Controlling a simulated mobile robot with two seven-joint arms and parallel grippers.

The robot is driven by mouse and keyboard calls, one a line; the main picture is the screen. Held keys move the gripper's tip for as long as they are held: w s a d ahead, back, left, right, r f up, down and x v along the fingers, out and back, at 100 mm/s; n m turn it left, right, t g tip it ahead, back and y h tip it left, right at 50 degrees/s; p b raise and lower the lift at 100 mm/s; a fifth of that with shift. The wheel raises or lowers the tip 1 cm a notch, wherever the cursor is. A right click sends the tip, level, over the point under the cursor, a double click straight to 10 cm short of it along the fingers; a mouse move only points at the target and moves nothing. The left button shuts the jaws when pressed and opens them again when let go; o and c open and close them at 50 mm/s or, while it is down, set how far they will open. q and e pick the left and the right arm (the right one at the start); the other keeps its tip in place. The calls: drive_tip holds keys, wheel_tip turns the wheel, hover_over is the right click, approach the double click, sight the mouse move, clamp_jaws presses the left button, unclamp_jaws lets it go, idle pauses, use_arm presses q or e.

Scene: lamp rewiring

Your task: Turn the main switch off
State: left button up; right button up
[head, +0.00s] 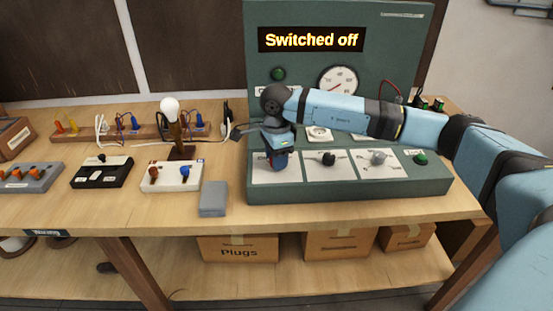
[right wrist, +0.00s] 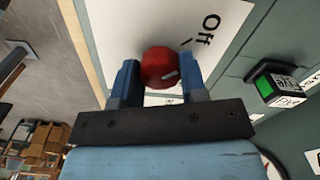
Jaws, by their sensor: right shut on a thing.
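The main switch (right wrist: 158,68) is a red round knob with a small pale mark, on a white plate at the left of the green console (head: 340,190). The word "Off" (right wrist: 208,28) is printed beside it. In the head view my right gripper (head: 279,162) comes down on this plate and hides the knob. In the right wrist view its blue fingers sit on either side of the knob, shut on it. The display (head: 311,40) on the upright panel reads "Switched off". My left gripper is not in view.
Right of the gripper stand a black knob (head: 328,159), a grey knob (head: 377,157) and a green button (head: 420,158). A grey box (head: 213,198), a lamp with a white bulb (head: 169,107) and switch boxes stand to the left. The table's front strip is clear.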

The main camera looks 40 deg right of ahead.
drive_tip(key=shift+r, duration=0.1)
idle(0.4)
drive_tip(key=o, duration=0.9)
drive_tip(key=shift+r, duration=0.3)
wheel_tip(320, 180, up, 13)
drive_tip(key=shift+r, duration=0.1)
